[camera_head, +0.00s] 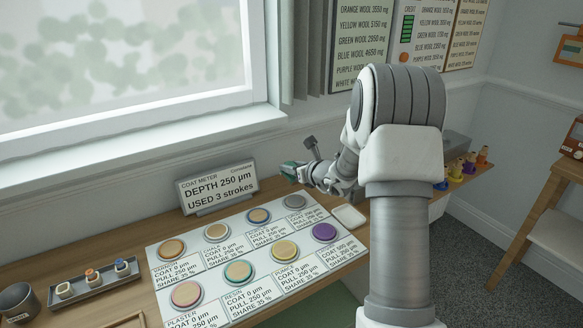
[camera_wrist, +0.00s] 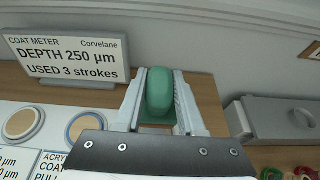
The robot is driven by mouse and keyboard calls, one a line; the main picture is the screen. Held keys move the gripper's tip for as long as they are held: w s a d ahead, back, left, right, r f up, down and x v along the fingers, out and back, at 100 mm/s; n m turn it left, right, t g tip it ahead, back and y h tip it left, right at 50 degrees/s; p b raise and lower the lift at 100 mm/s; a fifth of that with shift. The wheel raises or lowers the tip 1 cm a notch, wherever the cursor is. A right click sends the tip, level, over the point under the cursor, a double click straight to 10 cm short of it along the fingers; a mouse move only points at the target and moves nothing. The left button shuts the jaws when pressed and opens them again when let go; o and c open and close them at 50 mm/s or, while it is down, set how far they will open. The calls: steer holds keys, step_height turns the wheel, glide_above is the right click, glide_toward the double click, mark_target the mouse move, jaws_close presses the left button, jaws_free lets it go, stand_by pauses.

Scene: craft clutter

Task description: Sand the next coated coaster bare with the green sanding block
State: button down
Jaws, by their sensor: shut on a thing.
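My gripper (camera_head: 292,176) is shut on the green sanding block (camera_wrist: 160,92) and holds it beyond the far right of the coaster sheet (camera_head: 263,238). In the wrist view the block sits between both fingers, over bare bench. A purple coated coaster (camera_head: 324,232) lies at the right end of the near row. A grey-faced coaster (camera_head: 294,202) lies at the right end of the far row. The other coasters, such as one at the near left (camera_head: 187,293), show tan faces with coloured rims. Several of their labels read COAT 0 µm.
The coat meter (camera_head: 217,190) stands behind the sheet and reads DEPTH 250 µm, USED 3 strokes. A white pad (camera_head: 348,216) lies right of the sheet. A tray of small pots (camera_head: 94,283) and a dark cup (camera_head: 18,302) are at left. A grey box (camera_wrist: 285,118) stands at right.

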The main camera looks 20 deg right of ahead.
mark_target(300, 205)
steer(key=shift+b, duration=0.3)
step_height(300, 205, down, 4)
steer(key=b, duration=0.4)
stand_by(0.3)
step_height(300, 205, down, 3)
steer(key=b, duration=0.3)
steer(key=shift+r, duration=0.3)
steer(key=shift+f+b, duration=0.45)
steer(key=shift+b, duration=0.45)
stand_by(0.4)
steer(key=shift+s, duration=0.1)
steer(key=shift+s+d+f+b, duration=0.1)
steer(key=shift+s+d+b, duration=0.1)
steer(key=shift+s, duration=0.5)
steer(key=shift+s+d+f+b, duration=0.1)
steer(key=shift+s+b, duration=0.1)
steer(key=shift+s, duration=0.5)
steer(key=shift+s+d+b, duration=0.15)
steer(key=shift+s+b, duration=0.05)
steer(key=shift+s, duration=0.5)
